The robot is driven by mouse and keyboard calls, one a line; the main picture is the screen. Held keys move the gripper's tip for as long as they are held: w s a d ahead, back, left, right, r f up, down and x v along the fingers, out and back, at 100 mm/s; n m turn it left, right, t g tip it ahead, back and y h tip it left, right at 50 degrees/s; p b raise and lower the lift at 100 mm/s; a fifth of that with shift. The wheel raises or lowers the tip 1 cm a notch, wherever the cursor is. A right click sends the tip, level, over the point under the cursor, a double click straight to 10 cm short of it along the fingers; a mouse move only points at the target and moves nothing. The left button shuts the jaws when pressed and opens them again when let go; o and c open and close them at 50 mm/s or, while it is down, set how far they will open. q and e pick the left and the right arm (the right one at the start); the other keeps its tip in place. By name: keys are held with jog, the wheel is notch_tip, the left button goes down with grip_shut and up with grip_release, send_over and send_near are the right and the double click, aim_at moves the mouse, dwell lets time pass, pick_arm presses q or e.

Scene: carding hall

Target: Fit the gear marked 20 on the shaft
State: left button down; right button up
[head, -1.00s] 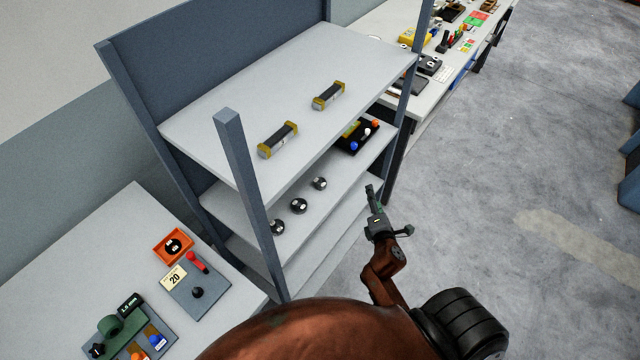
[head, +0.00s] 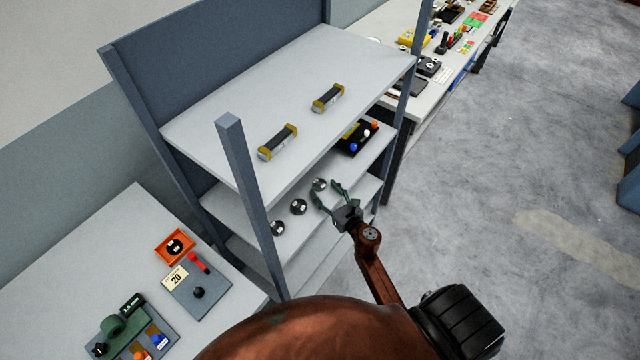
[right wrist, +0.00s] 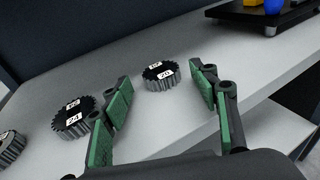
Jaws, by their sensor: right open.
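Several black gears lie in a row on the middle shelf. The far gear, with a label reading 20 (right wrist: 161,76), also shows in the head view (head: 319,184). A second gear, labelled 24 (right wrist: 73,117), lies beside it (head: 299,206). A third gear (head: 277,228) is cut off in the wrist view. My right gripper (head: 325,190) is open and empty, its fingers pointing at the 20 gear, which appears between the fingertips in the wrist view. A plate (head: 213,298) on the left table bears a card reading 20 (head: 174,279) and a short black post (head: 198,292), possibly the shaft. My left gripper is not in view.
A shelf post (head: 247,205) stands left of the gears, and the top shelf (head: 240,110) overhangs them. A black tray with coloured knobs (head: 352,149) sits behind. An orange tray (head: 162,252) holding a dark round part and a red handle (head: 196,258) are near the plate.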

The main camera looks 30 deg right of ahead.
jog(key=shift+w+f, duration=0.25)
jog(key=shift+w, duration=0.85)
jog(key=shift+r, duration=0.1)
jog(key=c, duration=1.4)
